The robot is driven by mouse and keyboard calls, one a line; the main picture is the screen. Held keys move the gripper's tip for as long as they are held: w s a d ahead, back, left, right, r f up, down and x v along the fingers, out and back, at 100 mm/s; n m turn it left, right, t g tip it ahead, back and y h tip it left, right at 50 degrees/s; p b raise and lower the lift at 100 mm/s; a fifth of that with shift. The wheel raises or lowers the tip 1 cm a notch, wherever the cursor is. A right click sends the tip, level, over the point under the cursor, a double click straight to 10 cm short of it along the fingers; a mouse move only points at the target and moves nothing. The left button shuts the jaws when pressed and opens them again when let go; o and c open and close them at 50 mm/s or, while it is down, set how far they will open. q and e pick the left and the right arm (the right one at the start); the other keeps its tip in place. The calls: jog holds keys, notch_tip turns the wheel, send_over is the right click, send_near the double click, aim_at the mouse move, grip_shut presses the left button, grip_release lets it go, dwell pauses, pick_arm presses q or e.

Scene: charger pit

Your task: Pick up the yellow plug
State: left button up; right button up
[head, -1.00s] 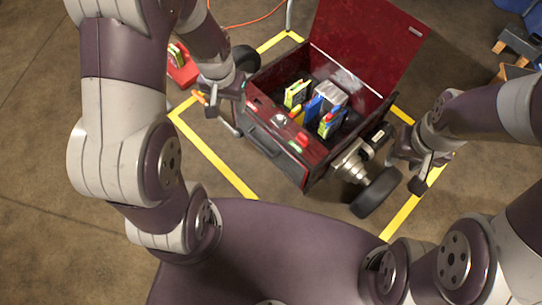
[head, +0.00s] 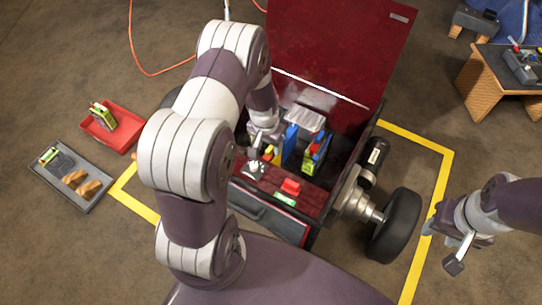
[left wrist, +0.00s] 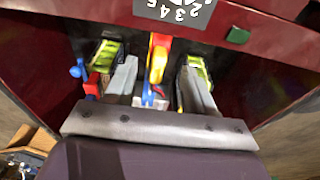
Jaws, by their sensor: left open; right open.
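A yellow plug-like piece with red and blue parts (left wrist: 158,58) shows in the left wrist view between the two fingers of my open left gripper (left wrist: 157,88). I cannot tell whether the fingers touch it. In the head view my left gripper (head: 265,152) is down at the open dark red box (head: 270,222), and its arm hides part of the inside. A small patch of yellow (head: 269,153) shows beside the fingers. My right gripper (head: 443,246) is open and empty, right of the box's wheel.
Green-yellow blocks stand inside the box, one (head: 315,152) beside a blue part (head: 290,140). The raised red lid (head: 335,50) is behind. A red tray (head: 105,140) and a grey tray (head: 65,190) lie on the floor at left. A black wheel (head: 395,228) juts out right.

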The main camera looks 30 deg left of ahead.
aim_at(271, 147)
pick_arm(q)
jog(key=f+b, duration=0.1)
jog(key=f, duration=0.1)
jog(key=w+f+b, duration=0.1)
jog(key=f+b, duration=0.1)
jog(key=shift+d+f, duration=0.15)
jog(key=shift+f, duration=0.2)
jog(key=shift+r, duration=0.2)
grip_shut()
jog(key=shift+r, duration=0.1)
notch_tip(271, 147, up, 5)
jog(key=p, duration=0.4)
jog(key=shift+w, duration=0.15)
jog(key=w+r+p, duration=0.4)
jog(key=w+r, duration=0.1)
jog(key=w, duration=0.6)
jog(key=shift+d+r, duration=0.4)
jog(key=shift+d, duration=0.05)
